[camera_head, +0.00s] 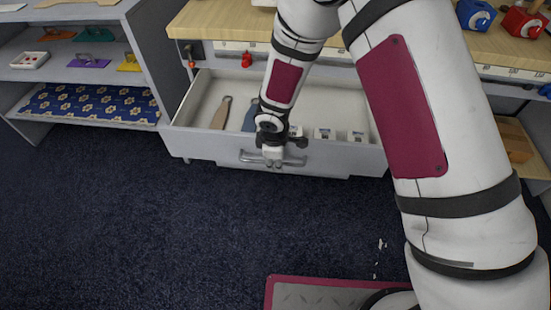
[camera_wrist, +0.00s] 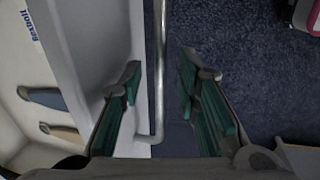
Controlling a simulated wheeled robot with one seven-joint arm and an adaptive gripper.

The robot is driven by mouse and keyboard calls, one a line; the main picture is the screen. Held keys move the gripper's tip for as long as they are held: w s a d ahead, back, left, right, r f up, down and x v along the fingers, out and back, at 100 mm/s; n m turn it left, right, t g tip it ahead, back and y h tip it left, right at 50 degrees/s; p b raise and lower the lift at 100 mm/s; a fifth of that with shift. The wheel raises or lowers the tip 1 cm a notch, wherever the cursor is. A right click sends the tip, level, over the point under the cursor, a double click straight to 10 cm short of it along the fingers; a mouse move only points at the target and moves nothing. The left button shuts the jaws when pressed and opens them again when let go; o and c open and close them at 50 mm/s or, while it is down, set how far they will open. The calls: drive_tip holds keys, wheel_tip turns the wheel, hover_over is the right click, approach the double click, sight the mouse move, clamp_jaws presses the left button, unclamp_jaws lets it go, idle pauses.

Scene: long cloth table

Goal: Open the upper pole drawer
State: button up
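A grey-white drawer (camera_head: 215,147) stands pulled out under the wooden table, its inside showing from above. A metal bar handle (camera_head: 298,162) runs along its front face. In the wrist view the handle (camera_wrist: 158,95) passes between the fingers of my gripper (camera_wrist: 160,68), beside the drawer's front panel (camera_wrist: 85,55). The fingers are apart, one on each side of the bar, with gaps visible. In the head view my gripper (camera_head: 273,155) is at the middle of the drawer front and hides part of the handle. I cannot tell whether other drawers lie below.
Inside the drawer lie a brown paddle-like tool (camera_head: 221,112), a blue one (camera_head: 250,115) and several small white items (camera_head: 325,134). A grey shelf unit (camera_head: 145,60) stands at the left. Dark carpet (camera_head: 130,220) before the drawer is mostly clear.

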wheel_tip(320, 180, up, 12)
drive_tip(key=s, duration=0.2)
drive_tip(key=shift+s, duration=0.15)
drive_tip(key=shift+f, duration=0.1)
idle(0.4)
drive_tip(key=s+d+r+m+h, duration=0.1)
drive_tip(key=s+d+r+m, duration=0.25)
drive_tip(key=d+r, duration=0.55)
drive_tip(key=s+d+r+m+h, duration=0.25)
drive_tip(key=d+r+m, duration=0.25)
drive_tip(key=d+r, duration=0.35)
drive_tip(key=s+d+r+m+y, duration=0.25)
drive_tip(key=s+m, duration=0.25)
drive_tip(key=s, duration=0.6)
drive_tip(key=s+d+r+m+y, duration=0.1)
drive_tip(key=s+d+r+m, duration=0.3)
drive_tip(key=s, duration=0.7)
wheel_tip(320, 180, up, 14)
drive_tip(key=t+p, duration=0.2)
drive_tip(key=p, duration=1)
drive_tip(key=shift+p, duration=0.3)
